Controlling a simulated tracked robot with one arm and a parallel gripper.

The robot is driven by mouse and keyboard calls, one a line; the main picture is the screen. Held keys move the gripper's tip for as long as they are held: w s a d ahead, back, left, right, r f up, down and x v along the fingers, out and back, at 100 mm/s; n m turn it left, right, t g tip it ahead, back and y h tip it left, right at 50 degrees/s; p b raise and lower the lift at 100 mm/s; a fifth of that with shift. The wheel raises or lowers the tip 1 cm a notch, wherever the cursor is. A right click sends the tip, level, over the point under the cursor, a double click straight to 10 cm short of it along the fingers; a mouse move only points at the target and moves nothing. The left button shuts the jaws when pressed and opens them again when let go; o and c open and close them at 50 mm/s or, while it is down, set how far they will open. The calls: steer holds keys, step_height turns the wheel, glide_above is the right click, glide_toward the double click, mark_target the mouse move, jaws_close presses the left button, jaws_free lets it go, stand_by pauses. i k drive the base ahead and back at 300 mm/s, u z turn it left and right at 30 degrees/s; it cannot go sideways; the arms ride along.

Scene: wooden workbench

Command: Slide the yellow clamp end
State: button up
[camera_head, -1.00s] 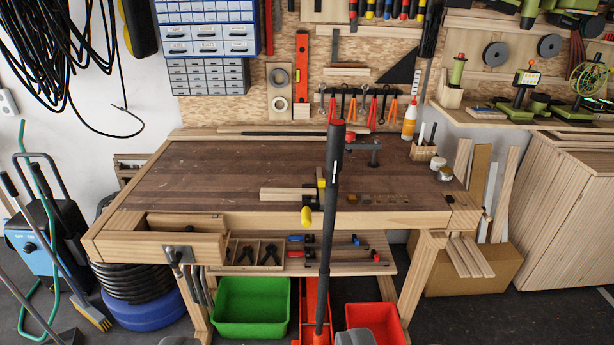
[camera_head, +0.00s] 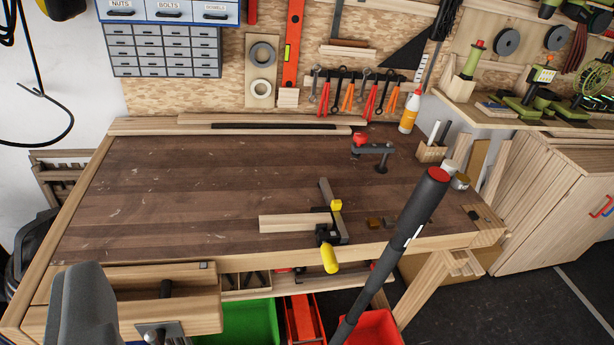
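The clamp (camera_head: 331,212) is at the front edge of the workbench, right of the middle. It has a dark bar, a small yellow end piece (camera_head: 336,205) on top, and a yellow handle (camera_head: 330,260) that hangs over the front edge. A pale wooden block (camera_head: 293,223) lies on the bench with its right end at the clamp. I cannot tell whether the clamp is tight on it. No gripper fingers can be made out, and nothing is seen touching the clamp.
A black pole with a red tip (camera_head: 412,215) rises in front of the bench, right of the clamp. A grey rounded part (camera_head: 85,310) fills the lower left. The bench top (camera_head: 190,190) is mostly clear at left.

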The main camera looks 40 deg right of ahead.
mark_target(336, 205)
steer(key=z, duration=0.45)
steer(key=i, duration=1.35)
steer(key=z, duration=0.85)
